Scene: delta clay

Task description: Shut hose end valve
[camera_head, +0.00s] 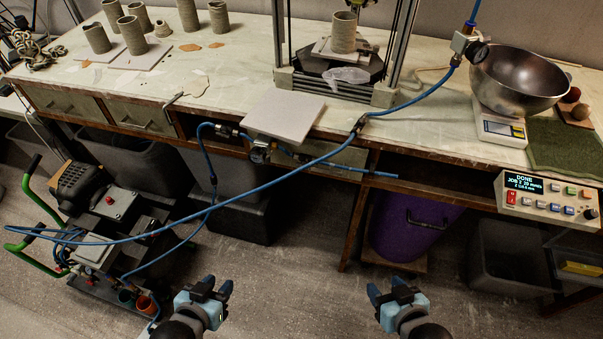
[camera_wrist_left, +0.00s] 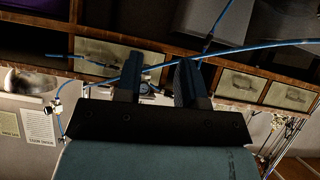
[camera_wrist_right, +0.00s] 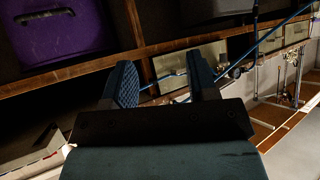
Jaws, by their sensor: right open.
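A blue hose (camera_head: 300,165) runs from the cart at left up to a metal valve fitting (camera_head: 465,44) with a dark round part, beside the bowl at upper right. Another fitting with a round gauge (camera_head: 260,154) hangs at the table's front edge, with blue hose on both sides. I cannot tell which fitting is the task's valve, nor its handle's position. My left gripper (camera_head: 217,286) and right gripper (camera_head: 387,287) are low in front of the table, apart from both fittings. Their fingers stand apart with nothing between them in the left wrist view (camera_wrist_left: 158,78) and right wrist view (camera_wrist_right: 160,82).
The worktable (camera_head: 230,60) bears clay cylinders, a printer frame (camera_head: 335,90), a grey board (camera_head: 285,115) and a steel bowl (camera_head: 515,78) on a scale (camera_head: 498,128). A control box (camera_head: 548,197) hangs at right. A purple bin (camera_head: 410,225) is under the table. Floor between my grippers is clear.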

